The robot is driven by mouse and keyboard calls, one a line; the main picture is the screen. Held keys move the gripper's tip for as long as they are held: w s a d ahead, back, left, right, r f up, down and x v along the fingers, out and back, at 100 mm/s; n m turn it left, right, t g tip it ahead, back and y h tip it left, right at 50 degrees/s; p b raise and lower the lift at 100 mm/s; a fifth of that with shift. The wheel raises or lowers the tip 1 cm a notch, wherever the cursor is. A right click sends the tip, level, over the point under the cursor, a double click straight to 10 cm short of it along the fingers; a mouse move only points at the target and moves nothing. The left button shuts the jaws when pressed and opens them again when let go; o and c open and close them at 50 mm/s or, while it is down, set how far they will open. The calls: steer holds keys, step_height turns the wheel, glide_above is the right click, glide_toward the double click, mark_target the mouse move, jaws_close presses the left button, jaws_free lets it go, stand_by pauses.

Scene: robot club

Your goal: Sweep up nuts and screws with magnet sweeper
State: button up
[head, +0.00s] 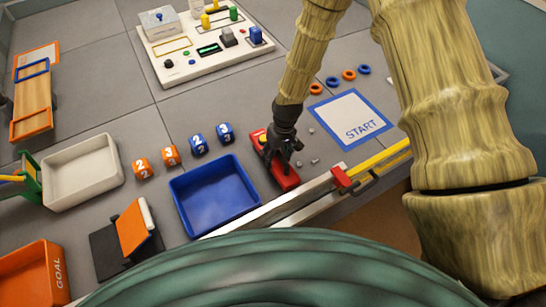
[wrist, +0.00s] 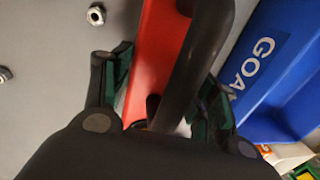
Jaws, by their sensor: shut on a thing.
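The magnet sweeper (head: 286,180) is a red bar with a black handle, low at the tabletop just right of the blue tray. My gripper (head: 284,145) is shut on it from above; the fingers hide part of the handle. In the wrist view the red body (wrist: 155,45) and the black handle (wrist: 203,45) run between my fingers (wrist: 160,100). Small grey nuts and screws (head: 314,161) lie loose on the table right of the sweeper. A metal nut (wrist: 96,15) and another piece (wrist: 4,75) show clear of the sweeper in the wrist view.
The blue tray (head: 180,199), marked GOAL in the wrist view (wrist: 285,75), stands close beside the sweeper. Number cubes (head: 198,145) sit behind it. A START mat (head: 350,120) and rings (head: 332,81) lie to the right. A metal rail (head: 290,205) runs along the front.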

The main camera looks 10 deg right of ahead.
steer(key=shift+w+d+b, duration=0.25)
steer(key=shift+w+d, duration=0.4)
steer(key=shift+d, duration=1.1)
steer(key=shift+w+d+b, duration=0.25)
steer(key=shift+w+d, duration=0.4)
steer(key=shift+d, duration=1.1)
steer(key=shift+w+d+b, duration=0.25)
steer(key=shift+w+d, duration=0.4)
steer(key=shift+d, duration=1.1)
steer(key=shift+w+d+p, duration=0.15)
steer(key=shift+w+d, duration=0.55)
steer(key=shift+d, duration=1.2)
steer(key=shift+w+d+p, duration=0.1)
steer(key=shift+w+d, duration=0.55)
steer(key=shift+d, duration=1.2)
steer(key=shift+w+d+p, duration=0.15)
steer(key=shift+w+d, duration=0.55)
steer(key=shift+d, duration=1.2)
steer(key=shift+r+p, duration=3.65)
steer(key=shift+r, duration=2.2)
